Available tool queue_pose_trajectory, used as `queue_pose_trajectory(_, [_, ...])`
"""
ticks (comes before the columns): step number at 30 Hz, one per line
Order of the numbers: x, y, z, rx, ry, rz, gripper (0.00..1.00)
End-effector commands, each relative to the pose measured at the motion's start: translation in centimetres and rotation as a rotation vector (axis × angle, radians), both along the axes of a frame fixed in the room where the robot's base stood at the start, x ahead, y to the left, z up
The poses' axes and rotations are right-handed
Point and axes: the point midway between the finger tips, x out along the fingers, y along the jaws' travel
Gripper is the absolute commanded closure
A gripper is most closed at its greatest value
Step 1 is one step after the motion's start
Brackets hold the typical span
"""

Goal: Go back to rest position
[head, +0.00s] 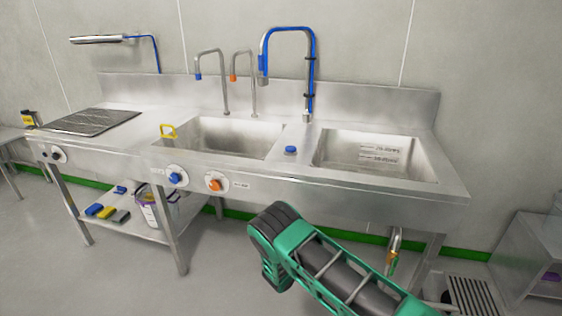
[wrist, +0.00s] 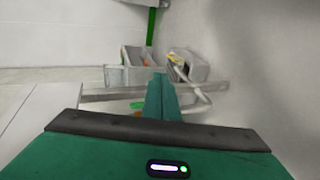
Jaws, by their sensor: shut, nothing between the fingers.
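My gripper (wrist: 161,85) shows in the wrist view as two green fingers pressed together, shut with nothing between them. Its fingertips point away from me, in front of grey bins and a pale rail. How far the fingers are from these I cannot tell. In the head view my green and black arm (head: 320,262) is bent in front of the sink bench, at the lower right. The gripper end of the arm does not show in that view.
A steel bench (head: 370,193) with two basins, taps and knobs spans the head view. A lower shelf (head: 145,228) holds a bucket and coloured blocks. A steel cabinet (head: 530,250) stands at right. Grey bins (wrist: 136,72) show in the wrist view. Floor at lower left is clear.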

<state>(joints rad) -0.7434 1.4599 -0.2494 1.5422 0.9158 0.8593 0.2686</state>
Motion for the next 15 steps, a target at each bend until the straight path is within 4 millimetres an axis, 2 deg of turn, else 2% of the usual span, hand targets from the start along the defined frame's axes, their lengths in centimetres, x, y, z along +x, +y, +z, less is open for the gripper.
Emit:
queue_pose_trajectory(7, [1.1,-2.0,7.1,0.133,0.004,-0.118,1.0])
queue_pose_trajectory(15, [0.5,-5.0,14.7,0.287,0.002,-0.229,1.0])
